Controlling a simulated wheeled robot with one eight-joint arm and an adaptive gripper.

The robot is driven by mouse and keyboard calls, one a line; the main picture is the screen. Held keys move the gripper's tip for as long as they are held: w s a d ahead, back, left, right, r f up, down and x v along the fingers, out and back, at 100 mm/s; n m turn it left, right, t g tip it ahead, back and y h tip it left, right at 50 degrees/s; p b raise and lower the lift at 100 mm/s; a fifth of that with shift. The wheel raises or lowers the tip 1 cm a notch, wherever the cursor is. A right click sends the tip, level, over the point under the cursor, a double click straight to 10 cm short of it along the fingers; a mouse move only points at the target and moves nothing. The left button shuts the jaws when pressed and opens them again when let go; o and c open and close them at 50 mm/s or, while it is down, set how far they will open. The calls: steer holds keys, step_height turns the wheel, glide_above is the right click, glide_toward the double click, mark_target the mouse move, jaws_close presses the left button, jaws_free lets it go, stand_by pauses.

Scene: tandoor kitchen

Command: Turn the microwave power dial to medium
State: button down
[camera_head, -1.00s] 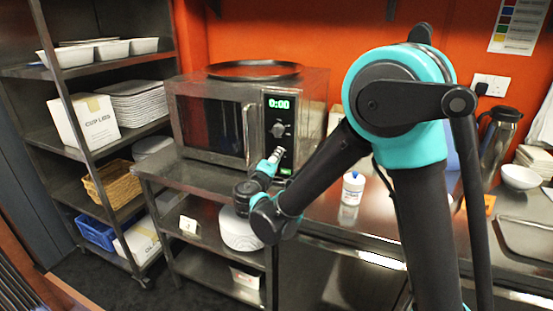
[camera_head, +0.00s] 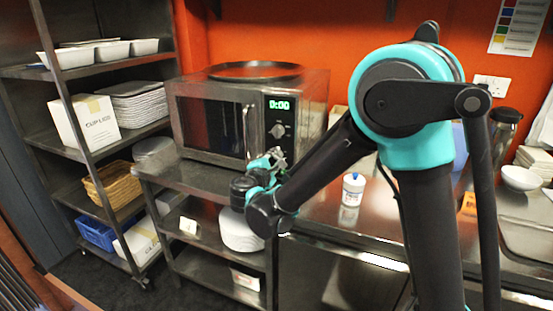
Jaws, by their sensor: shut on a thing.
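The microwave (camera_head: 210,127) stands on the steel counter with its door shut. Its right panel has a green display reading 0:00 (camera_head: 279,105) and a round dial (camera_head: 278,130) with a pale pointer, in plain view. I cannot read its marks. My gripper (camera_head: 277,155) is at the lower part of the panel, below this dial and apart from it. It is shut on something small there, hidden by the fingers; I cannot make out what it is.
A round dark tray (camera_head: 254,70) lies on top of the microwave. A white tub (camera_head: 353,189) stands on the counter to the right of my gripper. A steel flask (camera_head: 498,145) stands farther right. A shelf rack (camera_head: 108,151) stands at the left.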

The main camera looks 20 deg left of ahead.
stand_by(0.3)
steer(key=c, duration=1.2)
jaws_free()
steer(key=shift+s, duration=0.1)
steer(key=s, duration=0.8)
steer(key=s+r, duration=0.1)
steer(key=s, duration=0.2)
steer(key=shift+s+a, duration=0.2)
steer(key=shift+s, duration=0.2)
